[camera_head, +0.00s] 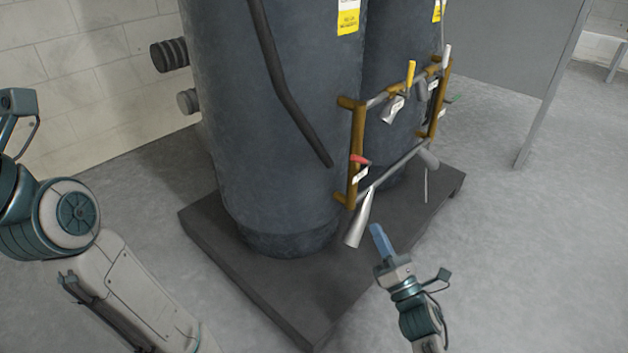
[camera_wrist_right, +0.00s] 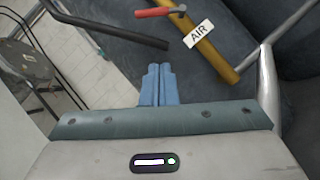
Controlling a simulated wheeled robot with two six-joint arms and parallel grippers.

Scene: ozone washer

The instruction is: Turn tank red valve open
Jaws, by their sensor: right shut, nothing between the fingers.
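The red valve handle (camera_head: 360,159) sits on the brass pipe (camera_head: 356,185) at the front of the dark tank (camera_head: 275,120). In the right wrist view the red handle (camera_wrist_right: 160,12) shows at the top, by the brass pipe (camera_wrist_right: 208,45) with a white AIR tag (camera_wrist_right: 199,34). My right gripper (camera_head: 377,230) is below and right of the red handle, apart from it. In the right wrist view its blue fingers (camera_wrist_right: 157,82) are together with nothing between them. My left arm shows at the left, but its gripper is out of view.
A yellow handle (camera_head: 410,73) stands higher on the piping. A grey nozzle (camera_head: 358,220) hangs below the red handle, near my right gripper. A dark hose (camera_head: 285,90) hangs along the tank. The tanks stand on a dark platform (camera_head: 285,290); floor at right is clear.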

